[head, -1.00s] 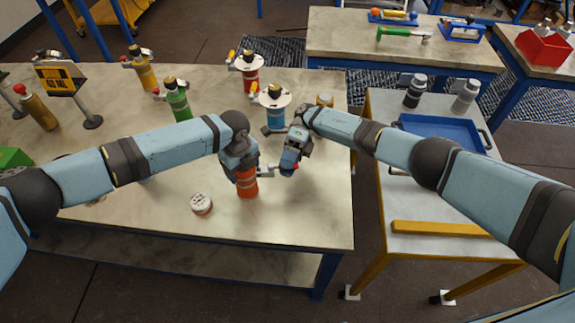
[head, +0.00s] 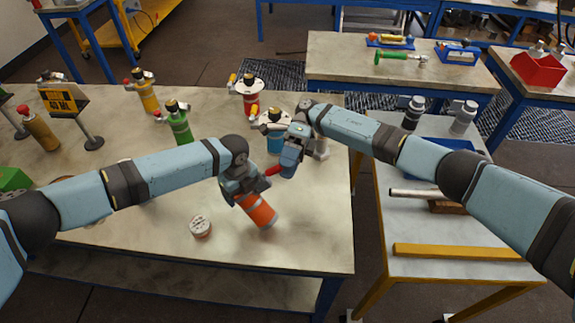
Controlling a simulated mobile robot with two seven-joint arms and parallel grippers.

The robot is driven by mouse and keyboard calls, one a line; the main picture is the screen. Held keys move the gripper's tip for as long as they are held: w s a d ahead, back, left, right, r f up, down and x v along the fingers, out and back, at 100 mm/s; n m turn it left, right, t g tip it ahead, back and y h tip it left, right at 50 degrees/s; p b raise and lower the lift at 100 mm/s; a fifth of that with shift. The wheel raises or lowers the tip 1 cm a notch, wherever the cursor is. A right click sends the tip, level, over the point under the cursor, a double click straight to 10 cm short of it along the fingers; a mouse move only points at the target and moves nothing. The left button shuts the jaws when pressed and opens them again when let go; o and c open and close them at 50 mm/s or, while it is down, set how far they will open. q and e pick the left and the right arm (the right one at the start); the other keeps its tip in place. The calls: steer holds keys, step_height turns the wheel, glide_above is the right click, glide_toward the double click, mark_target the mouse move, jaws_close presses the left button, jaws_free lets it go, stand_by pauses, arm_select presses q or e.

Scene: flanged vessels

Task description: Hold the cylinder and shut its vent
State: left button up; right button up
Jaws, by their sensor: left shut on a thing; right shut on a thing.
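The orange cylinder (head: 261,211) is tilted over the near part of the table, its lower end toward the lower right. My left gripper (head: 243,190) is shut on the cylinder's upper part and hides its top. My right gripper (head: 279,170) is shut on a small red part (head: 272,170) beside the cylinder's top. This red part looks like the vent's handle, but the fingers hide most of it. I cannot tell whether the vent is open or shut.
A white round cap (head: 200,226) lies on the table left of the cylinder. A green bottle (head: 180,126), a yellow bottle (head: 146,95) and a red flanged vessel (head: 250,100) stand behind. A cart (head: 440,270) with a yellow bar (head: 455,253) is at right.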

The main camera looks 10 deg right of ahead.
steer(key=shift+r, duration=0.2)
steer(key=m+t+h, duration=0.3)
steer(key=t+h, duration=0.2)
steer(key=t, duration=0.5)
glide_toward(276, 170)
steer(key=x, duration=0.7)
steer(key=w+x, duration=0.1)
steer(key=x, duration=0.3)
steer(key=shift+d+f, duration=0.15)
steer(key=shift+f, duration=0.05)
jaws_close()
steer(key=shift+w+g, duration=0.1)
steer(key=shift+g, duration=0.2)
